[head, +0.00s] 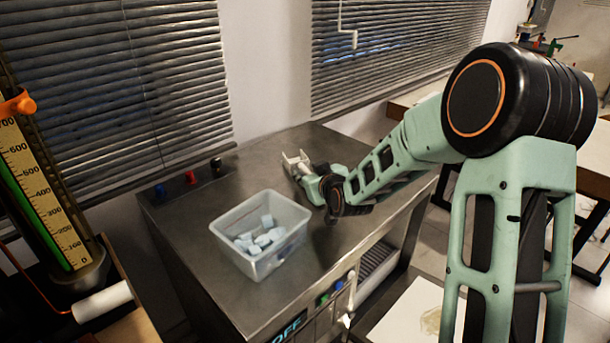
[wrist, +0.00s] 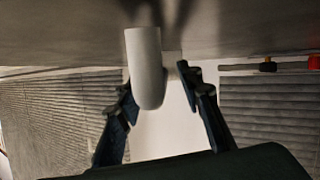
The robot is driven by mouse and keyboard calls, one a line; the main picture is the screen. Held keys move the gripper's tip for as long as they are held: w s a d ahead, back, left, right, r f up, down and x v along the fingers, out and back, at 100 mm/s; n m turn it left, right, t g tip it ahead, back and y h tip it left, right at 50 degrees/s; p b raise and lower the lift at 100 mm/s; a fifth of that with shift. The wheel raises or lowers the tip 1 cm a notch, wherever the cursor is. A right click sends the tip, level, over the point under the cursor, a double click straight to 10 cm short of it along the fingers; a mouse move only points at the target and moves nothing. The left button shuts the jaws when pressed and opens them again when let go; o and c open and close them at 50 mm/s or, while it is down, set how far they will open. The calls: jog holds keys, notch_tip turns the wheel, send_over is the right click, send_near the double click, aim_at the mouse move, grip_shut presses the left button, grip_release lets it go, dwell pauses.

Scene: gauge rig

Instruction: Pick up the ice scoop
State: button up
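The ice scoop (wrist: 147,68) is a smooth, pale grey rounded piece in the wrist view, between the two dark fingers of my gripper (wrist: 155,80). The fingers stand apart. The left finger is close beside the scoop, and a gap with a small pale part shows toward the right finger. I cannot tell whether either finger touches it. In the head view, a small whitish piece (head: 293,160), likely the scoop, shows at the end of my arm, low over the back of the metal counter. My arm partly hides the gripper there.
A translucent bin (head: 222,235) with several pale ice blocks stands on the metal counter (head: 190,222), left of my arm. Red, blue and black knobs (head: 190,178) line the back left edge. Blinds and a wall are behind. A gauge column (head: 45,195) stands far left.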

jog(key=shift+x, duration=1.15)
grip_shut()
jog(key=shift+r, duration=0.15)
